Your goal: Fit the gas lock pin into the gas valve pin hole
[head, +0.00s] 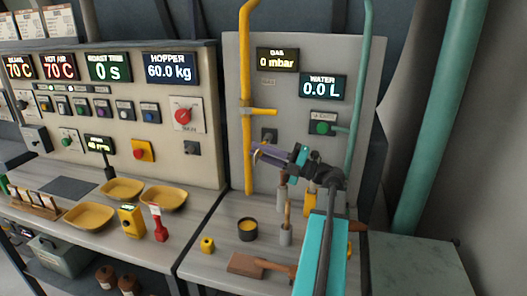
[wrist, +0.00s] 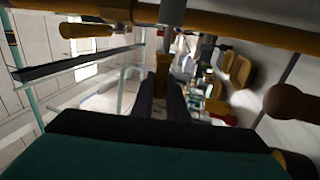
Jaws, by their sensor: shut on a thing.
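My gripper (head: 262,152) reaches left in front of the grey gas and water panel, close to the yellow gas pipe (head: 246,60) and below the gas valve's yellow handle (head: 263,111). In the wrist view, my gripper's dark fingers (wrist: 162,95) are shut on a small yellow-brown piece, which I take as the gas lock pin (wrist: 162,68). The pin's far end points toward grey metal fittings (wrist: 172,14) on the yellow pipe (wrist: 235,28). The valve handle shows at the upper left (wrist: 85,30). I cannot make out the pin hole, nor whether the pin touches the valve.
A green water pipe (head: 358,90) runs down the panel's right side. Below my gripper, the bench holds a dark cup (head: 247,230), a yellow weight-like block (head: 207,244), upright handled tools (head: 286,232) and a brown block (head: 245,264). Yellow trays (head: 90,215) stand to the left.

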